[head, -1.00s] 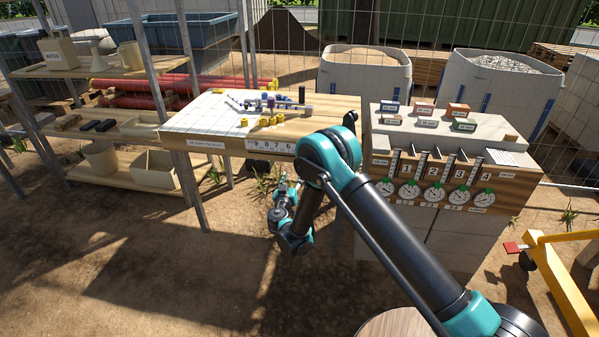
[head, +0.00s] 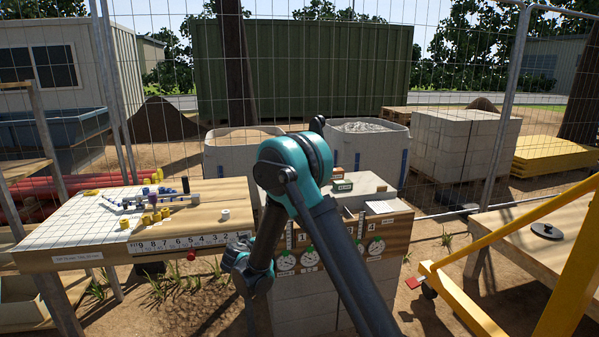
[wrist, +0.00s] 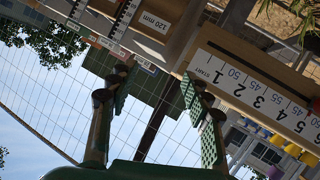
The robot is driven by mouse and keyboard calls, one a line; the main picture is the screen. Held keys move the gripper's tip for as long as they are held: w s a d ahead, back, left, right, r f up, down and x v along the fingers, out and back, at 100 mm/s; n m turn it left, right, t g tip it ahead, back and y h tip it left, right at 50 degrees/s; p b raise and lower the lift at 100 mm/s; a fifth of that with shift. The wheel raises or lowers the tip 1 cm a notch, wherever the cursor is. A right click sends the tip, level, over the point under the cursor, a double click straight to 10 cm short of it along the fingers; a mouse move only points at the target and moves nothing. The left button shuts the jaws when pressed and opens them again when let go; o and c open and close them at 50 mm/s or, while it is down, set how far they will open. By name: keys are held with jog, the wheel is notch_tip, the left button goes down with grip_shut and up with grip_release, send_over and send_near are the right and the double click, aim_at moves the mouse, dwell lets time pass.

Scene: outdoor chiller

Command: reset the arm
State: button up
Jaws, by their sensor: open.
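My arm rises from the bottom of the head view to a bent teal elbow joint (head: 290,165), then folds down to the wrist, right of the gridded table and in front of the gauge stand. The gripper's fingers cannot be made out in the head view. In the wrist view my gripper (wrist: 160,98) is open, its two green-padded fingers apart with nothing between them. The wrist view is tilted, with the numbered strip (wrist: 265,95) of the table at the right, beyond the fingers.
The gridded table (head: 60,225) at left holds small yellow, blue and white pieces. The gauge stand (head: 385,225) is partly hidden behind my arm. A yellow frame (head: 540,235) and a wooden table (head: 490,222) stand at right. A wire fence runs behind.

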jog(key=s+d+r+m+g, duration=0.15)
jog(key=s+d, duration=0.25)
jog(key=d, duration=0.5)
jog(key=s+d+r+g+h, duration=0.15)
jog(key=s+d, duration=0.25)
jog(key=d, duration=0.4)
jog(key=s+d+r+g, duration=0.1)
jog(key=s+d+g, duration=0.15)
jog(key=d, duration=0.65)
jog(key=s+d+f+g+y, duration=0.1)
jog(key=s+d, duration=0.2)
jog(key=s, duration=0.5)
jog(key=s+d+f+g+y, duration=0.1)
jog(key=s+d, duration=0.2)
jog(key=s, duration=0.6)
jog(key=s+d+f+g+y, duration=0.1)
jog(key=s+d+g, duration=0.1)
jog(key=s, duration=0.7)
jog(key=shift+d+f+m, duration=0.25)
jog(key=shift+d+m, duration=0.1)
jog(key=shift+d, duration=0.1)
